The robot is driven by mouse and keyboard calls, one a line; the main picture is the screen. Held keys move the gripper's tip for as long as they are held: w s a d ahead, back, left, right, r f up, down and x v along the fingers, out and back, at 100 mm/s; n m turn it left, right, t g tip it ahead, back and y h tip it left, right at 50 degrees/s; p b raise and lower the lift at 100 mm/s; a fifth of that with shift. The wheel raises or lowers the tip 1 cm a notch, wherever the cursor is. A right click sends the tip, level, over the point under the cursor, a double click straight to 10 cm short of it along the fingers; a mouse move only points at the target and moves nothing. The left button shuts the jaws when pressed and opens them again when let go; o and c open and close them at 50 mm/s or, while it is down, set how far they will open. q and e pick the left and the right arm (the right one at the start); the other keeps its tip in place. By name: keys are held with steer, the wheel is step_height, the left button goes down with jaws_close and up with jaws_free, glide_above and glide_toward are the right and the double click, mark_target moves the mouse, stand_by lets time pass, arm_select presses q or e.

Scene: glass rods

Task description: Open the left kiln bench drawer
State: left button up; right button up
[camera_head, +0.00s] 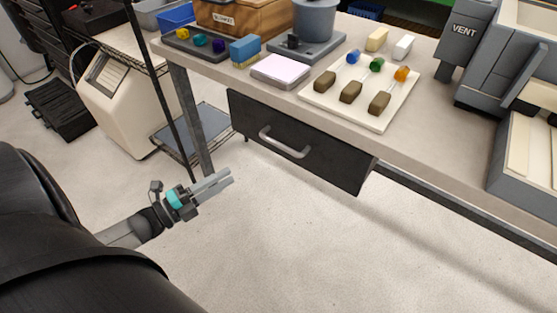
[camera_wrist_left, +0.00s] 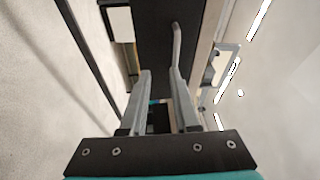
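The kiln bench drawer (camera_head: 320,158) hangs under the bench top and has a dark front. No opening shows behind its front, so it looks closed. Its light grey bar handle (camera_head: 285,143) runs across the middle of the front. My left gripper (camera_head: 230,177) is left of and below the handle, apart from it, with its fingers spread and empty. In the left wrist view, the dark drawer front (camera_wrist_left: 152,40) and the handle (camera_wrist_left: 177,45) lie ahead of my left gripper (camera_wrist_left: 159,76), with the handle in line with the right-hand finger. My right gripper is in no view.
A bench leg (camera_head: 190,115) and a wire shelf (camera_head: 195,130) stand left of the drawer. The bench top (camera_head: 440,150) carries a tray with glass rods (camera_head: 365,117), a paper pad (camera_head: 281,70) and a vent unit (camera_head: 465,35). The floor before the drawer is clear.

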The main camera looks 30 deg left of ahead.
mark_target(278, 143)
arm_select(q)
steer(key=shift+w+d+r+m+h+b, duration=0.55)
steer(key=shift+w+d, duration=0.7)
steer(key=shift+w, duration=0.95)
steer(key=shift+w+d+r+m+h+b, duration=0.1)
steer(key=shift+w+d+r+m+b, duration=0.15)
steer(key=shift+w+d+r+b, duration=1.35)
steer(key=shift+w+d+r+m+h+p, duration=0.3)
steer(key=shift+w+d, duration=0.65)
steer(key=shift+w, duration=1.9)
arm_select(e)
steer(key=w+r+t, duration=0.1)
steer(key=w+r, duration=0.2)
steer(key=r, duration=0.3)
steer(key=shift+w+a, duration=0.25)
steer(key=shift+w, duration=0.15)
arm_select(q)
steer(key=shift+f, duration=0.15)
jaws_close()
